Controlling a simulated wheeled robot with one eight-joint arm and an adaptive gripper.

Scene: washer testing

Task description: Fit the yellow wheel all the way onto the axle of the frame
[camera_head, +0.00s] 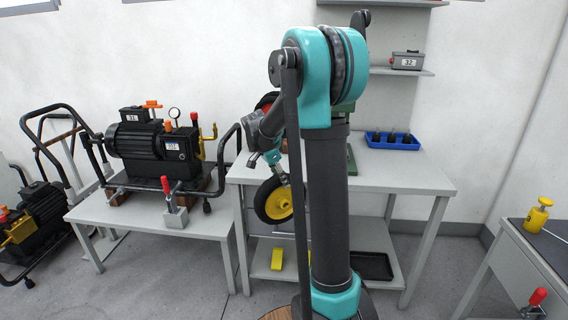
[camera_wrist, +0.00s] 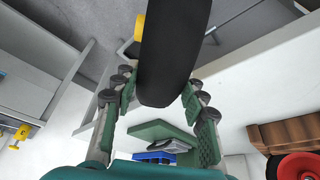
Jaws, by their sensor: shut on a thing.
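The yellow wheel (camera_head: 273,203), a yellow hub in a black tyre, hangs below my gripper (camera_head: 270,162) in front of the middle table's left end. In the wrist view its black tyre (camera_wrist: 168,55) sits between my two fingers (camera_wrist: 160,95), with a bit of yellow hub at its left. My gripper is shut on the tyre. The black tubular frame (camera_head: 228,150) carries a pump and motor on the left table, apart from the wheel. I cannot make out its axle.
The middle table (camera_head: 405,177) holds a blue tray (camera_head: 392,146). The left table (camera_head: 103,213) carries a red-handled clamp (camera_head: 176,216). A red and black round thing (camera_head: 266,101) is partly hidden behind my arm. A yellow block (camera_head: 277,259) lies on the lower shelf.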

